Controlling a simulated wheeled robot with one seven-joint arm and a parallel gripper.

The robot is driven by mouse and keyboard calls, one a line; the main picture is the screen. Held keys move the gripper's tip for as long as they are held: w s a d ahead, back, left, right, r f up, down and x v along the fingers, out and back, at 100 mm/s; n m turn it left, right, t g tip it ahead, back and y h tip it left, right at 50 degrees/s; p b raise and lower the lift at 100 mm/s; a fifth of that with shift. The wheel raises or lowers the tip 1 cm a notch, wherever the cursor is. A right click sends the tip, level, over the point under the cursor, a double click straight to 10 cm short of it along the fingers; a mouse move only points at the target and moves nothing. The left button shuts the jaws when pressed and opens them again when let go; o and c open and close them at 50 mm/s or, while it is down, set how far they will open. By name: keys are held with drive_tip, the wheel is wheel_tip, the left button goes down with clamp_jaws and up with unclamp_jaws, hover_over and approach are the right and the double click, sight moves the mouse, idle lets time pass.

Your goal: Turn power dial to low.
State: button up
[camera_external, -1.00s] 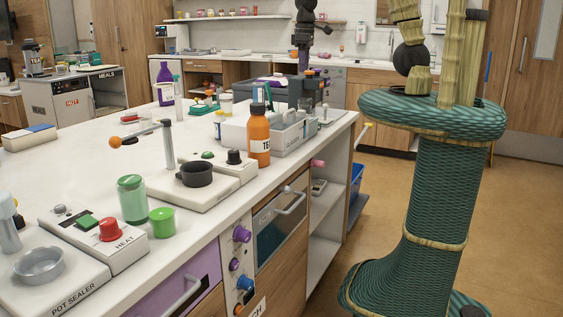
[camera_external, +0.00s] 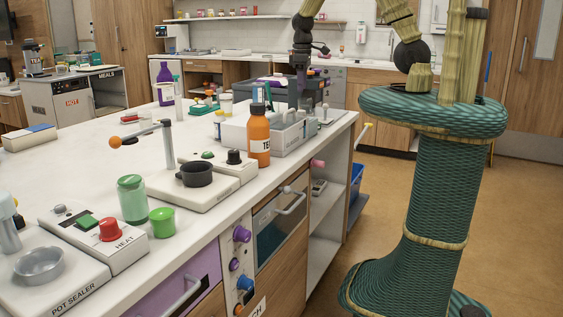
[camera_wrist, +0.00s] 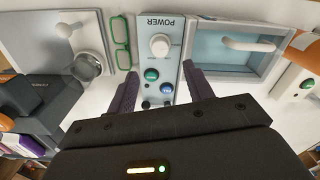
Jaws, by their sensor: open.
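A pale box labelled POWER (camera_wrist: 172,25) shows in the wrist view, upside down to the camera. It has a round white dial (camera_wrist: 160,45) near its label, with a green button (camera_wrist: 152,75) and a teal button (camera_wrist: 167,87) nearer me. My gripper (camera_wrist: 160,71) is open and empty. Its two dark purple fingers lie on either side of the box in the picture, and the dial shows beyond their tips, apparently untouched. In the external view my gripper (camera_external: 301,92) is over the far end of the counter. The dial cannot be made out there.
A grey tray with a handle (camera_wrist: 235,65) is right of the POWER box in the wrist view. Green glasses (camera_wrist: 121,42) and a plate with a metal knob (camera_wrist: 85,65) are left. An orange bottle (camera_external: 259,137) stands on the near counter in the external view.

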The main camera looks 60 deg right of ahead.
wheel_tip(320, 180, down, 10)
drive_tip(key=shift+r+p, duration=0.1)
drive_tip(key=shift+p, duration=0.2)
drive_tip(key=c, duration=1)
